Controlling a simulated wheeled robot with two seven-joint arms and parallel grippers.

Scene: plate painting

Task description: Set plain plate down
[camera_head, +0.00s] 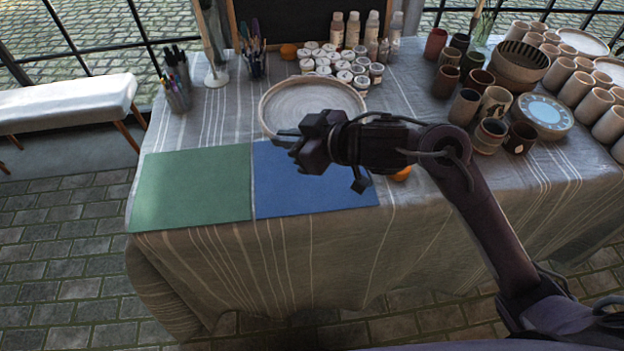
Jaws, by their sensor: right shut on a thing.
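The plain plate (311,97) is round, pale beige and rimmed, and shows at the back edge of the blue mat (300,198). My right gripper (287,141) comes in from the right at the plate's near side, over the blue mat. It is shut on the plate's near rim, and the gripper hides that part of the rim. The plate looks about level; I cannot tell whether it touches the table. A green mat (193,187) lies left of the blue one and is bare. My left gripper is out of view.
White paint pots (330,62) and bottles (352,30) stand close behind the plate. Pen cups (177,92) stand at the left. Clay cups (493,103) and a blue-painted plate (543,115) crowd the right. An orange fruit (402,174) is partly hidden by my arm.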

